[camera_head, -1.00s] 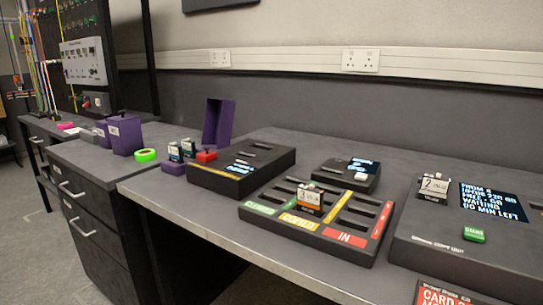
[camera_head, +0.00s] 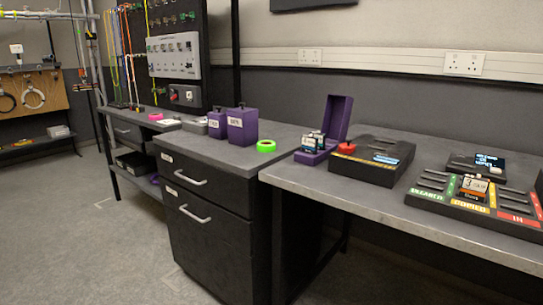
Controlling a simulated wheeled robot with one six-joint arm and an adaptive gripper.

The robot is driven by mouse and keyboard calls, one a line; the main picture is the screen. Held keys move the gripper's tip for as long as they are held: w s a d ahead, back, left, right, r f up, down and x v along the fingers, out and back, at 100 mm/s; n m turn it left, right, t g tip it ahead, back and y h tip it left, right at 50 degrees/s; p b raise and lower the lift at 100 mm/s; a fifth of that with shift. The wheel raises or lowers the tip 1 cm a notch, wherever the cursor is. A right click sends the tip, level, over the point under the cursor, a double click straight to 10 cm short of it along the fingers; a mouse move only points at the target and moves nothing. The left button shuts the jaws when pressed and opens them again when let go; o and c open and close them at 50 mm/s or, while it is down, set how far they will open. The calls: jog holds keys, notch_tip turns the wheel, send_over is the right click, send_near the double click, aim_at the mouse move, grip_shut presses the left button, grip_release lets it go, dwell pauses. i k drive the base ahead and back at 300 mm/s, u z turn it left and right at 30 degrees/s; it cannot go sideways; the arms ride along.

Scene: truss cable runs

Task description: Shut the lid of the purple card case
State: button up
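The purple card case (camera_head: 306,157) stands on the grey desk, left of a black slotted device. Its lid (camera_head: 337,118) is open and stands upright at the back of the case. Several small cards (camera_head: 313,142) with pale labels stand in the case and rise above its rim. My gripper is not in view.
A sorting tray (camera_head: 455,205) with coloured labels lies to the right. The floor (camera_head: 110,240) in front is clear at left.

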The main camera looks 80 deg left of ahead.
aim_at(338, 107)
jog(key=k, duration=0.3)
jog(key=u, duration=2.45)
jog(key=i, duration=0.5)
jog(key=u, duration=0.55)
jog(key=k, duration=0.65)
jog(key=u, duration=0.45)
jog(key=i, duration=1)
jog(key=z, duration=0.9)
jog(key=i, duration=0.9)
jog(key=z, duration=1)
